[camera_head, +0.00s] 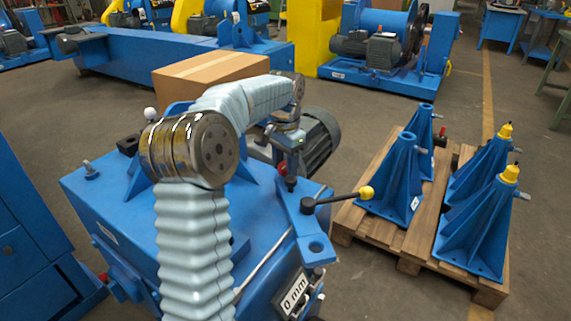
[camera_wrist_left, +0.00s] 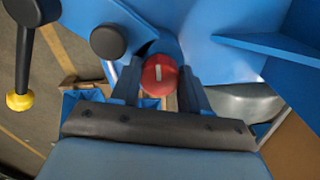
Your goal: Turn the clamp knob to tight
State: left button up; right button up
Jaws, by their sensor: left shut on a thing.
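The clamp knob (camera_wrist_left: 159,76) is red with a short white mark on its face. In the left wrist view it sits between the two dark fingers of my left gripper (camera_wrist_left: 159,88), which is shut on it. The white mark runs roughly up and down in that view. In the head view my left gripper (camera_head: 287,172) points down at the blue machine (camera_head: 262,268), and only a little red of the knob shows beside the fingers. My right gripper is in neither view.
A black lever with a yellow ball (camera_head: 366,192) sticks out close to the right of my left gripper. A motor (camera_head: 322,138) and a cardboard box (camera_head: 210,70) are behind. A pallet (camera_head: 405,245) with several blue stands is at the right.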

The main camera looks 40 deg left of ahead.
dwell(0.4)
pick_arm(q)
jog(key=o, duration=0.8)
notch_tip(320, 180, up, 14)
jog(key=shift+f, duration=0.1)
dwell(0.4)
